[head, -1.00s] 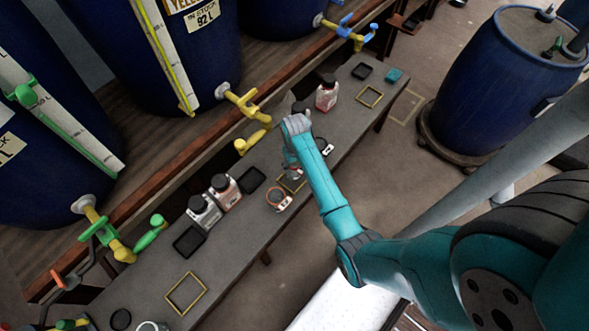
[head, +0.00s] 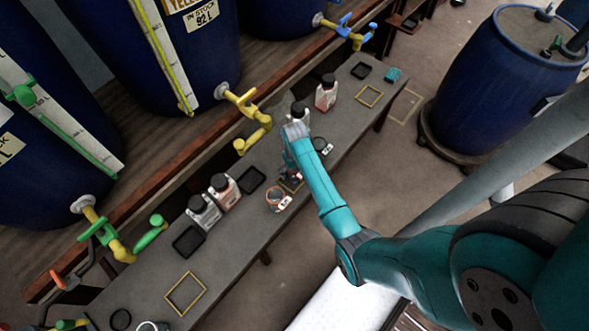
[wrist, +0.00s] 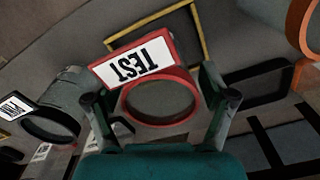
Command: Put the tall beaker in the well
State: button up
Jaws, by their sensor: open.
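My gripper (head: 291,166) is low over the middle of the bench. In the wrist view my gripper (wrist: 162,98) is open, its fingers on either side of a round red-rimmed vessel (wrist: 190,82) with a white "TEST" label. I cannot tell whether the fingers touch it. My arm mostly hides it in the head view. A dark-rimmed grey cylinder (wrist: 62,92) with a white label stands to the left in the wrist view. Which one is the tall beaker, and where the well is, I cannot tell.
The grey bench (head: 235,228) carries several capped bottles, including one with red contents (head: 326,95), dark square trays (head: 188,242), and yellow square outlines (head: 186,293). Blue vats with yellow (head: 245,103) and green taps stand behind. A blue drum (head: 500,85) stands at right.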

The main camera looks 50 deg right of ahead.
notch_tip(320, 180, up, 12)
jog(key=s+a+f+n+t+h, duration=0.1)
jog(key=s+a+f+t, duration=0.2)
jog(key=s+a, duration=0.4)
jog(key=s+a+f+n+t+h, duration=0.1)
jog(key=s+a+f+t, duration=0.15)
jog(key=s+a, duration=0.45)
jog(key=s+a+r+t, duration=0.2)
jog(key=s+r, duration=0.4)
jog(key=r, duration=0.3)
jog(key=s+a+r+n+t+y, duration=0.1)
jog(key=s+a+r+t, duration=0.2)
jog(key=s+r, duration=0.3)
jog(key=s+a+r+n+t+y, duration=0.1)
jog(key=s+r+t, duration=0.3)
jog(key=r, duration=0.7)
jog(key=shift+s+a+r, duration=0.3)
jog(key=shift+s+a, duration=0.4)
jog(key=shift+s, duration=0.3)
